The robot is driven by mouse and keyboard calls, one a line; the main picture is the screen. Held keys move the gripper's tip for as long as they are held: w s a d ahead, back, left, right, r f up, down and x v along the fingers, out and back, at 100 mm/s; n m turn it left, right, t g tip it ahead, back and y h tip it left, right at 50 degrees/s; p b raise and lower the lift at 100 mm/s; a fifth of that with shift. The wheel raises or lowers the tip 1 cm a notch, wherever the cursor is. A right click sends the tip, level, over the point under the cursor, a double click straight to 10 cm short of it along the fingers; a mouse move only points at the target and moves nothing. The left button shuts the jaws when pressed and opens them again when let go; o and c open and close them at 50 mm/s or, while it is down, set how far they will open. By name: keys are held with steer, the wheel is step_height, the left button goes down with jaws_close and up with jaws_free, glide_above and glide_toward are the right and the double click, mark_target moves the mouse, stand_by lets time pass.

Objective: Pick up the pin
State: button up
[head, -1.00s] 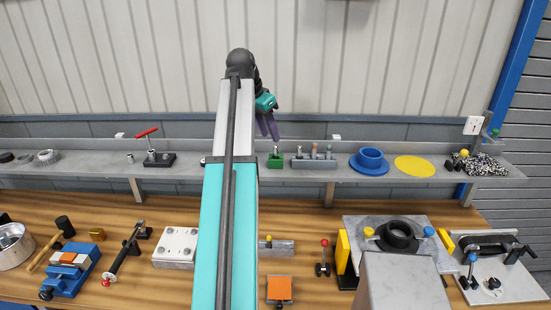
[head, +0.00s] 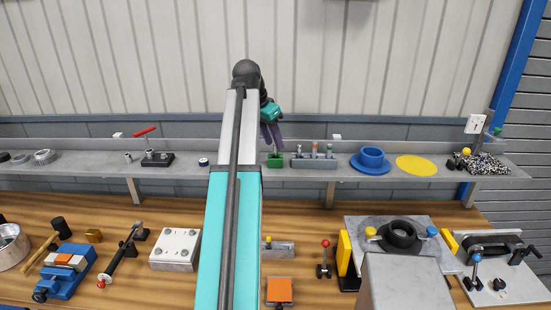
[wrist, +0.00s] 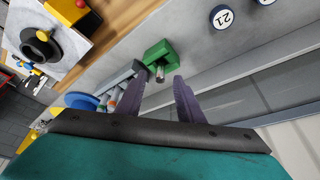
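A green block (head: 275,161) stands on the grey shelf, and a small metal pin (wrist: 160,74) stands up from it. The green block also shows in the wrist view (wrist: 157,52). My gripper (head: 271,144) has purple fingers and reaches down over the block from above. In the wrist view my gripper (wrist: 161,76) is open, with the pin showing between its two fingertips and a gap on each side. In the head view the pin is partly hidden by the fingers.
A grey rack (head: 313,162) with several upright pegs stands just right of the green block. A blue flanged part (head: 371,160) and a yellow disc (head: 417,165) lie farther right. A round piece marked 21 (wrist: 221,17) lies on the other side, with bare shelf between.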

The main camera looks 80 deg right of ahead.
steer(key=shift+x, duration=0.8)
jaws_close()
